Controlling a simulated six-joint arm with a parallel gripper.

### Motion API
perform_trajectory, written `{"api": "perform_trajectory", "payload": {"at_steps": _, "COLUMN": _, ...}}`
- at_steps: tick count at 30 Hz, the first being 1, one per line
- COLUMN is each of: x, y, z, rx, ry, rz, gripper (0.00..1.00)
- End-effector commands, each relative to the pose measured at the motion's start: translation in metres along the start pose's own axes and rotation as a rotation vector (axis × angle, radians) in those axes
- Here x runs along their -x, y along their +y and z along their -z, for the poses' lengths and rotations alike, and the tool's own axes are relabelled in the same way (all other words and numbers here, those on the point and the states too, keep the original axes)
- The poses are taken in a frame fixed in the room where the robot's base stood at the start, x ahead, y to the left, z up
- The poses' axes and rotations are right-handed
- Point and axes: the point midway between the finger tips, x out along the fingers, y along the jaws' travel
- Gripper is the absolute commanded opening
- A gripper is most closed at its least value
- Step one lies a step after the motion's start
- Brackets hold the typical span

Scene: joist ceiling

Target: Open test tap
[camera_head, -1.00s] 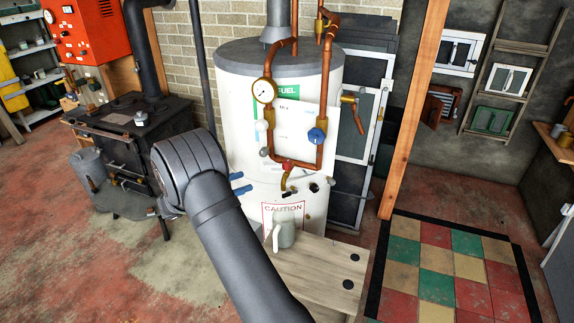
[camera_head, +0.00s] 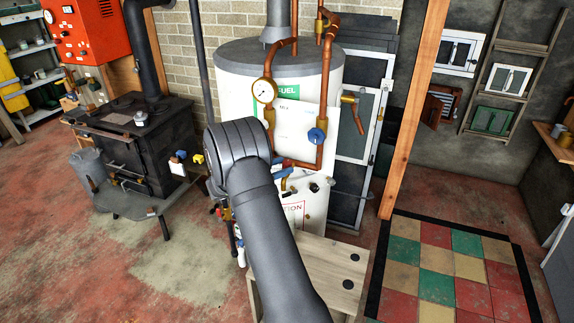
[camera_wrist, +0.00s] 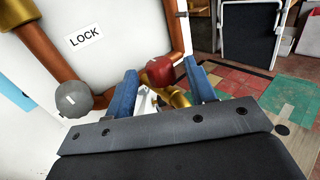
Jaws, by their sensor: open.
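The white tank (camera_head: 235,85) carries copper pipes and several valves on its front. A small tap with a round red knob (camera_wrist: 160,71) and a brass body (camera_wrist: 177,99) sits low on the pipework; I take it to be the test tap. My gripper (camera_wrist: 161,68) is open, with a blue finger on each side of the tap. The knob shows between the fingertips in the wrist view; I cannot tell whether they touch it.
A grey round knob (camera_wrist: 75,98) and a copper pipe (camera_wrist: 80,90) are close to the left finger. A blue valve (camera_head: 317,135) and a pressure gauge (camera_head: 264,91) are higher up. A wooden bench (camera_head: 335,268) stands below. Open floor lies right of the tank.

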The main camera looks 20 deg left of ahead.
Motion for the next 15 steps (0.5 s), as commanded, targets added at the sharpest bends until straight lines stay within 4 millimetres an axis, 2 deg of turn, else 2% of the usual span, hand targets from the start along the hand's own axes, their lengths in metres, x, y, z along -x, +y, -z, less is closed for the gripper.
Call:
{"api": "perform_trajectory", "payload": {"at_steps": 1, "x": -0.009, "y": 0.000, "z": 0.000, "rx": 0.000, "ry": 0.000, "rz": 0.002, "gripper": 0.50}}
{"api": "perform_trajectory", "payload": {"at_steps": 6, "x": -0.023, "y": 0.000, "z": 0.000, "rx": -0.001, "ry": 0.000, "rz": 0.001, "gripper": 0.50}}
{"api": "perform_trajectory", "payload": {"at_steps": 15, "x": -0.026, "y": 0.000, "z": 0.000, "rx": -0.001, "ry": 0.001, "rz": -0.001, "gripper": 0.50}}
